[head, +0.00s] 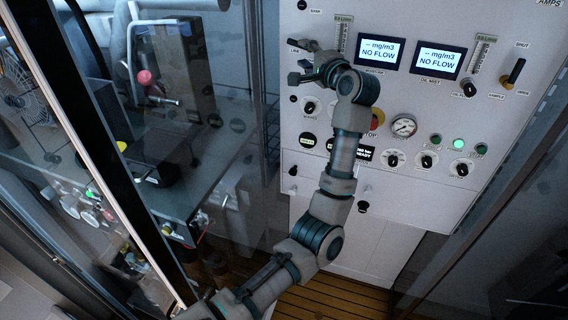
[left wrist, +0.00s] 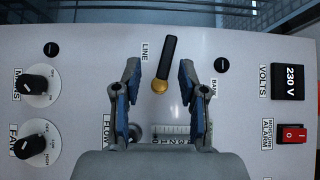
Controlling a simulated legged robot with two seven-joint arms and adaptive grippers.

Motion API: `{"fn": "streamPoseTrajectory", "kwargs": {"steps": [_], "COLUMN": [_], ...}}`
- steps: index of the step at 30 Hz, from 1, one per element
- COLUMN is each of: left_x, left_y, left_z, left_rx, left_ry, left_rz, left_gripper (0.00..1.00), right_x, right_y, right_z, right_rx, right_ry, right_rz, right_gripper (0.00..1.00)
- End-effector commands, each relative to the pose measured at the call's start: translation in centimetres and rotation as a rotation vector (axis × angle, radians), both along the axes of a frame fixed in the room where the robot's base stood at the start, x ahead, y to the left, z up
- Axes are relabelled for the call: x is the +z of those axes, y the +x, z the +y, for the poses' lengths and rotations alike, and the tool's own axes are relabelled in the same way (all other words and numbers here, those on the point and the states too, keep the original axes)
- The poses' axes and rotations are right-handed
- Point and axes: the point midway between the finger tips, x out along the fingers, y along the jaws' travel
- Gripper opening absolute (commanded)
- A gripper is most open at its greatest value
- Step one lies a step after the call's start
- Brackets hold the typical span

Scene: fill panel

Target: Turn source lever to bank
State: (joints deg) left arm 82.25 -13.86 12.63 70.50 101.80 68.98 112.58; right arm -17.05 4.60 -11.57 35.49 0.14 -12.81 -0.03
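The source lever (left wrist: 168,60) shows in the left wrist view as a black handle on a brass pivot. Its handle points up and leans slightly right, between the LINE label (left wrist: 145,52) and the BANK label (left wrist: 214,88). My left gripper (left wrist: 159,75) is open, with one blue-padded finger on each side of the lever and visible gaps to both. In the head view, my left gripper (head: 298,62) is at the panel's upper left and the lever is hard to make out there. My right gripper is not in view.
The white panel (head: 440,110) carries two NO FLOW displays (head: 378,53), a pressure gauge (head: 403,126) and several knobs. In the wrist view, a red switch (left wrist: 292,134) is at the right and the MAINS knob (left wrist: 38,85) at the left. A glass-walled area (head: 150,120) stands left.

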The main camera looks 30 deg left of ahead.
Motion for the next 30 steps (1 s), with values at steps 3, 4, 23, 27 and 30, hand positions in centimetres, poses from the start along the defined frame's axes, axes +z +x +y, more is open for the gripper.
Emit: {"fn": "streamPoseTrajectory", "kwargs": {"steps": [3, 4, 23, 27, 30], "left_x": [-0.3, -0.3, -6.1, -8.8, -10.7], "left_y": [-1.4, -1.8, -7.6, -8.9, -9.8], "left_z": [-2.4, -3.0, -6.1, -5.2, -4.6], "left_rx": [-0.004, -0.003, 0.158, 0.236, 0.295], "left_ry": [0.0, 0.0, 0.166, 0.25, 0.307], "left_rz": [-0.002, -0.002, 0.126, 0.195, 0.249], "left_gripper": [0.42, 0.42, 0.42, 0.42, 0.42], "right_x": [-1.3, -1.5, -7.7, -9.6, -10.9], "right_y": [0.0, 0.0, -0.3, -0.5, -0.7], "right_z": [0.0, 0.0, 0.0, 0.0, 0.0], "right_rx": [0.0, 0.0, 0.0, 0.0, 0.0], "right_ry": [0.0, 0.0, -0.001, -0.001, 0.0], "right_rz": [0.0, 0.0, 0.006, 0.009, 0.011], "right_gripper": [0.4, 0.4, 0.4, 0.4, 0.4]}}
